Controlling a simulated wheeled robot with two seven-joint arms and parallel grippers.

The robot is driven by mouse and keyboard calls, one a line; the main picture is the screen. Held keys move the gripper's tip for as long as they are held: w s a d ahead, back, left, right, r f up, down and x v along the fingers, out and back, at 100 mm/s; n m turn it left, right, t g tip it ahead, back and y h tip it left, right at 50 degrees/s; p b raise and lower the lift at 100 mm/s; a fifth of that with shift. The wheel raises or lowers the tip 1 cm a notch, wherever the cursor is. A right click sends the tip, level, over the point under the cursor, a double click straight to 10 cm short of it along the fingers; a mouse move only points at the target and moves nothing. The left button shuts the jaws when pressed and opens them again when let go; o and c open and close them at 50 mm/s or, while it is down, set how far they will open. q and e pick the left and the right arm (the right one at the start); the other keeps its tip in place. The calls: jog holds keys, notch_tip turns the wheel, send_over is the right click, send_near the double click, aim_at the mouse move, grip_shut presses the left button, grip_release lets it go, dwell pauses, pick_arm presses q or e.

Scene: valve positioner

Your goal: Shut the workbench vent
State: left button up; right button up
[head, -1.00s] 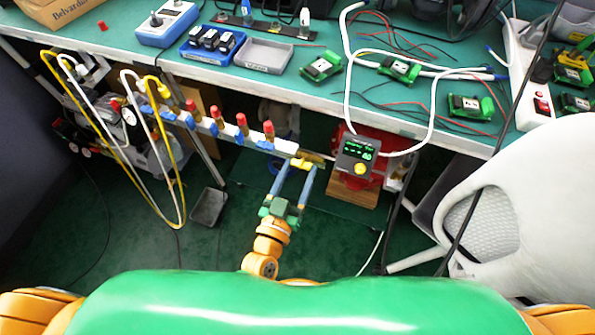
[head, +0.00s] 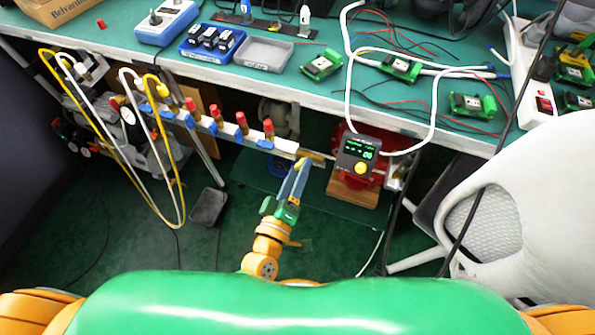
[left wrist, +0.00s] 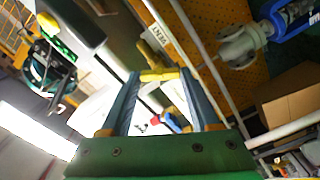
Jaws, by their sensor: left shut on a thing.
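The vent is a small yellow handle (left wrist: 158,75) at the right end of a white manifold under the workbench. A white label (left wrist: 160,38) that seems to read VENT lies just beyond it in the left wrist view. My left gripper (left wrist: 158,78) is shut on the yellow handle, one finger on each side. In the head view my left gripper (head: 304,163) reaches up to the manifold's end, its fingers nearly overlapping and hiding most of the handle. My right gripper is out of view.
A valve positioner with green display (head: 358,152) and yellow knob stands right of the gripper. Red-capped valves line the manifold (head: 230,128) to the left. The workbench edge (head: 300,100) is above. A white chair (head: 540,200) stands at right.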

pick_arm(q)
jog(key=n+b, duration=0.1)
jog(key=n, duration=0.4)
jog(key=shift+n, duration=0.7)
jog(key=o, duration=1.4)
jog(key=shift+c, duration=0.2)
jog(key=v, duration=0.7)
